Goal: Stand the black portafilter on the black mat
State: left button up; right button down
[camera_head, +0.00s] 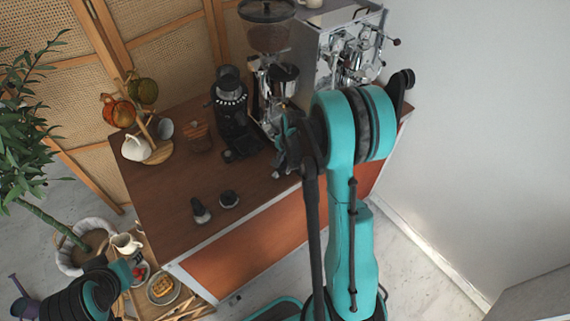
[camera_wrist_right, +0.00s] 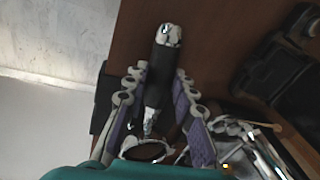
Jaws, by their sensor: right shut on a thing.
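The black portafilter (camera_wrist_right: 157,75) shows in the right wrist view, with a dark handle, a bright metal cap at its far end and a metal neck and round head near the gripper's base. My right gripper (camera_wrist_right: 163,95) is shut on it, with purple-padded fingers on both sides of the handle. In the head view my right gripper (camera_head: 287,140) is above the counter by the coffee machine, and my arm hides most of the portafilter. A dark flat patch, which looks like the black mat (camera_wrist_right: 102,98), lies left of the fingers near the counter edge. My left gripper cannot be made out.
The brown counter (camera_head: 165,205) carries a black grinder (camera_head: 230,110), a silver espresso machine (camera_head: 330,45), a mug tree (camera_head: 150,125) and two small dark tools (camera_head: 200,211). The counter's front left is mostly clear. A white wall (camera_head: 480,130) stands to the right.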

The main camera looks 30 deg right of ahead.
jog(key=shift+f, duration=0.1)
jog(key=c, duration=1.2)
grip_release()
jog(key=shift+o, duration=0.2)
notch_tip(320, 180, up, 12)
jog(key=s, duration=0.2)
jog(key=shift+s, duration=0.2)
jog(key=shift+f, duration=0.1)
jog(key=s+a+f+n+t+b, duration=0.2)
jog(key=s+a+n+t+b, duration=0.3)
jog(key=s+a+n+b, duration=0.4)
jog(key=s+a+n, duration=0.5)
jog(key=a+n, duration=0.1)
jog(key=shift+a+f, duration=0.15)
jog(key=shift+a, duration=0.2)
